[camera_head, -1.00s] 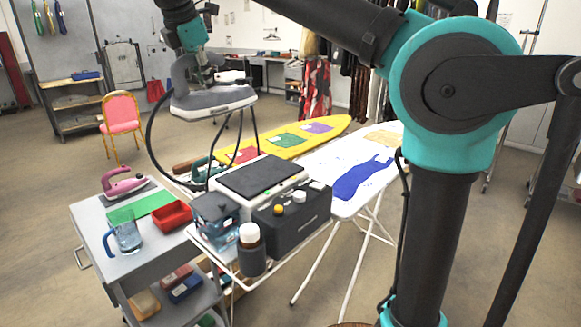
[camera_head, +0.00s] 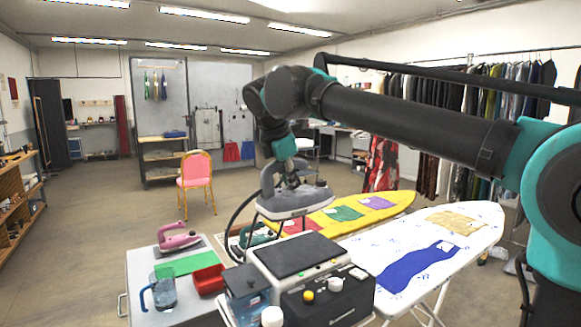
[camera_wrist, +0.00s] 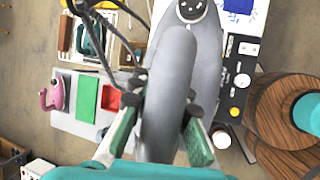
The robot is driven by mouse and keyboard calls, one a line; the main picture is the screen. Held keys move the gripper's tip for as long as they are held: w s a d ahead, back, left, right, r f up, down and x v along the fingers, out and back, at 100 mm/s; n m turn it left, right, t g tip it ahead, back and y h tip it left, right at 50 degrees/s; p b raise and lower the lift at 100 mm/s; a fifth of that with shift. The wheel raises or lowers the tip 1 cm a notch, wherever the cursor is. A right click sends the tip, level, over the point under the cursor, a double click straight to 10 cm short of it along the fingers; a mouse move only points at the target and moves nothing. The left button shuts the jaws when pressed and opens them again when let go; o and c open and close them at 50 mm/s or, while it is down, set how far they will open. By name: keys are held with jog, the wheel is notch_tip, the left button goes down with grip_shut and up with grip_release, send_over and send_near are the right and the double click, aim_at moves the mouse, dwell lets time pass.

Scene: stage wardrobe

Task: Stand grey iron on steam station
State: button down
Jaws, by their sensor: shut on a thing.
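The grey iron (camera_head: 296,204) hangs in the air in my gripper (camera_head: 290,178), its sole roughly level, above and behind the steam station (camera_head: 300,255) in the head view. The station has a dark flat rest (camera_head: 294,254) on top, which is bare. In the wrist view the iron (camera_wrist: 168,85) fills the middle, and my gripper's green-padded fingers (camera_wrist: 160,130) are shut on either side of its handle. The iron covers most of the station there; only the dark control side (camera_wrist: 238,90) shows at its right.
A grey trolley (camera_head: 140,270) at the left holds a pink iron (camera_head: 178,240), a green mat (camera_head: 185,265), a red tray (camera_head: 208,280) and a glass jug (camera_head: 163,290). Yellow (camera_head: 345,214) and white (camera_head: 415,240) ironing boards stand behind and right. A white-capped bottle (camera_head: 271,317) stands in front.

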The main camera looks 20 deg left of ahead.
aim_at(279, 195)
notch_tip(279, 195, down, 13)
jog(key=shift+r, duration=0.2)
dwell(0.4)
jog(key=shift+f, duration=0.1)
jog(key=c, duration=1.4)
grip_release()
jog(key=shift+c, duration=0.2)
jog(key=v, duration=1.2)
jog(key=shift+a, duration=0.1)
